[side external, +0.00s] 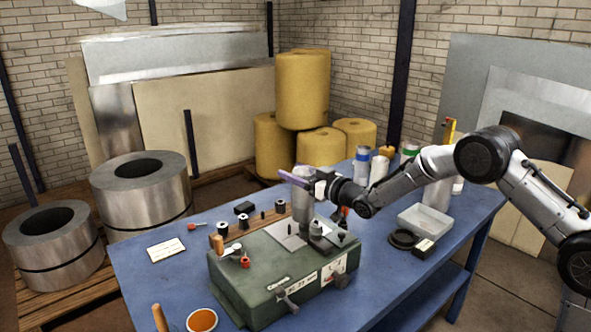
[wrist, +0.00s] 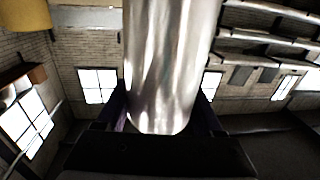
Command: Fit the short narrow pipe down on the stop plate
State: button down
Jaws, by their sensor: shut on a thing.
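A plain silvery pipe (side external: 302,205) stands about upright in my gripper (side external: 306,184), above a pale stop plate (side external: 286,236) on top of a green box-shaped fixture (side external: 245,275). My gripper comes in level from the right and is shut on the pipe near its upper part. I cannot tell whether the pipe's lower end touches the plate or hangs just over it. In the wrist view the pipe (wrist: 170,65) fills the middle between the dark purple fingers, and the plate is out of sight.
A small round metal piece (side external: 316,228) and a dark knob stand right of the pipe. Several small dark spools (side external: 222,229) lie behind the fixture on the blue table (side external: 150,285).

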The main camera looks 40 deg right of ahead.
jog(key=shift+f, duration=0.15)
dwell(0.5)
jog(key=shift+f, duration=2.4)
dwell(0.5)
grip_release()
notch_tip(320, 180, up, 7)
dwell(1.0)
